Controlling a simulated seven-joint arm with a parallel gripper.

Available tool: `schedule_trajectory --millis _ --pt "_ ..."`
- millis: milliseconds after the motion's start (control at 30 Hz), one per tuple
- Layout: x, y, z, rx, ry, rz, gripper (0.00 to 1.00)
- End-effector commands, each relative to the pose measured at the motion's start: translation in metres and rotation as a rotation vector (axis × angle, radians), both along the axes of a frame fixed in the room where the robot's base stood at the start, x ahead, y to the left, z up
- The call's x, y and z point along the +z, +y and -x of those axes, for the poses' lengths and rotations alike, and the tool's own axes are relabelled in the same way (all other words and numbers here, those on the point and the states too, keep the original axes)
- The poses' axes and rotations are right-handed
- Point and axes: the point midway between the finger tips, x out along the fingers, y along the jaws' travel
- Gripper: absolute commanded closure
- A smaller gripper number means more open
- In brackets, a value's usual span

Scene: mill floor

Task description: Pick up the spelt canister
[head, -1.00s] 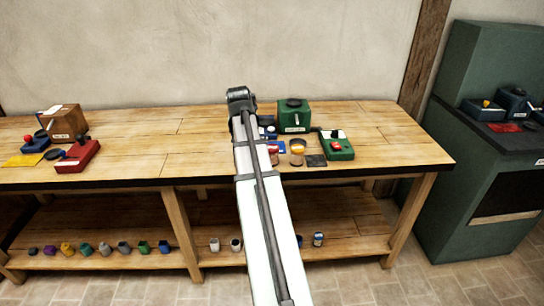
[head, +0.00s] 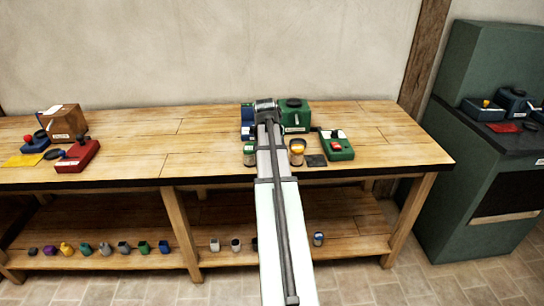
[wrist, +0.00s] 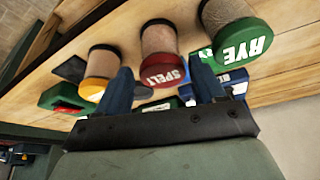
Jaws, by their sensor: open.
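The spelt canister (wrist: 160,45) has a clear body with grainy contents and a red lid marked SPELT. In the wrist view it stands between and beyond the two fingers of my gripper (wrist: 161,72), which is open and empty. I cannot tell how much gap is left. In the head view my arm hides the canister and the fingers. A green-lidded rye canister (wrist: 241,40) is on one side of it, also showing in the head view (head: 250,154). A canister with a yellow-orange lid (wrist: 97,75) is on the other side, also in the head view (head: 297,152).
Behind are a green box (head: 294,116) and a blue unit (head: 247,118). A dark mat (head: 315,160) and a green box with a red button (head: 338,148) lie to the right. The wooden bench (head: 200,145) is clear left of the rye canister.

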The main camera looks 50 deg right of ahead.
Motion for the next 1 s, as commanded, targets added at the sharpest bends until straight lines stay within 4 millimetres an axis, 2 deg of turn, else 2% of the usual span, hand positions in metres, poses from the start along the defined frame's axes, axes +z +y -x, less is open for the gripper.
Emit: schedule_trajectory --millis 367,733,1000 --pt "-0.015 -0.005 -0.003 0.0 0.0 0.0 0.31" --pt "-0.053 -0.018 -0.012 0.0 0.0 0.0 0.31" --pt "-0.056 -0.02 -0.012 0.0 0.0 0.001 0.31"
